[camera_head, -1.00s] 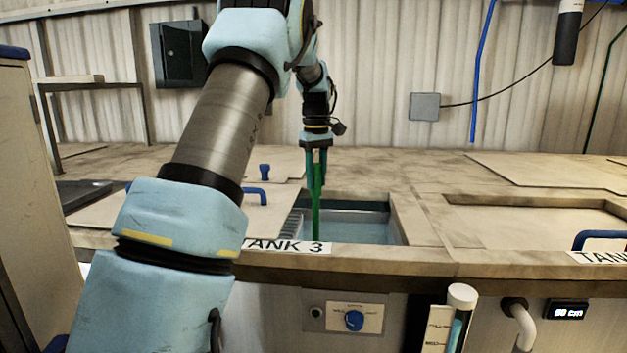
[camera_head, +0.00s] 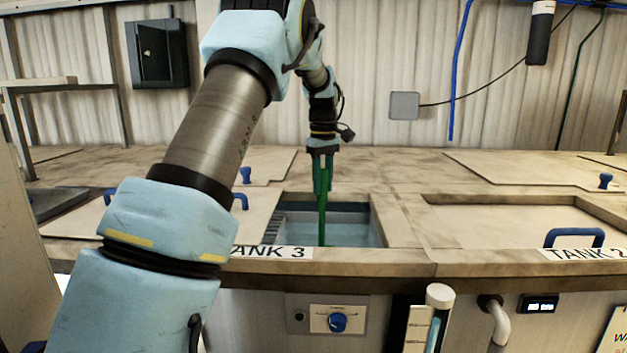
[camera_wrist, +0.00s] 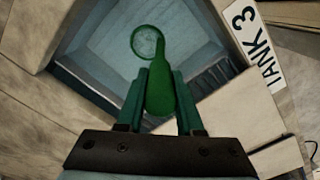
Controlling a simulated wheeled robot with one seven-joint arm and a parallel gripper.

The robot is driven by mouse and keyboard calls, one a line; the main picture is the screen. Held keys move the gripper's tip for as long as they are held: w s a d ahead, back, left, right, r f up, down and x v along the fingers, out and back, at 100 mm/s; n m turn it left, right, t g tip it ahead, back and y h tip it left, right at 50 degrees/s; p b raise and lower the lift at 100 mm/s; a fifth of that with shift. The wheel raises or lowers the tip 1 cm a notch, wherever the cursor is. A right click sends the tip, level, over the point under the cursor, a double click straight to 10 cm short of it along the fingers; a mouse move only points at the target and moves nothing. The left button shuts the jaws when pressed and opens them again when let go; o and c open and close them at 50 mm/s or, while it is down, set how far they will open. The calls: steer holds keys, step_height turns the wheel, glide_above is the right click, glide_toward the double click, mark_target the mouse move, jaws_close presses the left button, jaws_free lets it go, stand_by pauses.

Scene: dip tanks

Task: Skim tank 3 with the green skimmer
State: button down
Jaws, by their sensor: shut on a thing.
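The green skimmer (camera_head: 323,205) hangs down from my gripper (camera_head: 322,180) over the open part of tank 3 (camera_head: 355,228). In the wrist view my gripper (camera_wrist: 160,105) is shut on the handle of the skimmer (camera_wrist: 158,90). The skimmer's round ring head points down into the tank opening (camera_wrist: 100,60). I cannot tell whether the ring touches the liquid. The "TANK 3" label (camera_head: 270,252) is on the front edge, partly hidden by my arm in the head view. It shows whole in the wrist view (camera_wrist: 258,45).
A lid with a blue handle (camera_head: 575,238) covers tank 2 at the right. A lid panel (camera_head: 85,222) lies left of the opening. A blue knob (camera_head: 338,322) and a sight tube (camera_head: 437,300) are on the front. The opening's rim is close around the skimmer.

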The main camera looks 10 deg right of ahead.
steer(key=shift+s+d+p, duration=0.65)
steer(key=shift+s+d, duration=0.05)
steer(key=shift+d, duration=2)
steer(key=s+a+b, duration=0.2)
steer(key=a+b, duration=0.1)
steer(key=a, duration=1.3)
steer(key=shift+s+a+b, duration=0.15)
steer(key=shift+s+b, duration=0.1)
steer(key=shift+b, duration=0.05)
step_height(320, 180, up, 15)
steer(key=p, duration=0.3)
steer(key=shift+p, duration=0.3)
